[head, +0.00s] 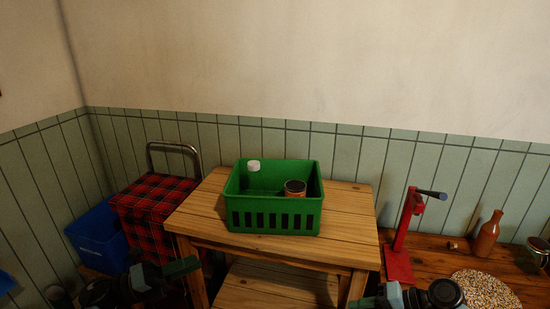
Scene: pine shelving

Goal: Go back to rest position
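My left gripper (178,268) shows at the lower left, in front of the wooden table's left side. It is dark, and I cannot tell whether its fingers are open or shut. My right gripper (372,302) shows only partly at the bottom edge, right of the table's front, and its fingers are mostly cut off. Both grippers are apart from the green crate (245,222), which stands on the wooden table (195,222). In the crate are a white-capped item (253,165) and an orange-brown can (295,188). I see nothing held in either gripper.
A red tartan box (150,200) and a blue bin (97,238) stand left of the table. At right, a lower wooden surface (430,250) holds a red stand (398,262), a brown bottle (487,235), a glass jar (536,253) and a round speckled mat (485,288).

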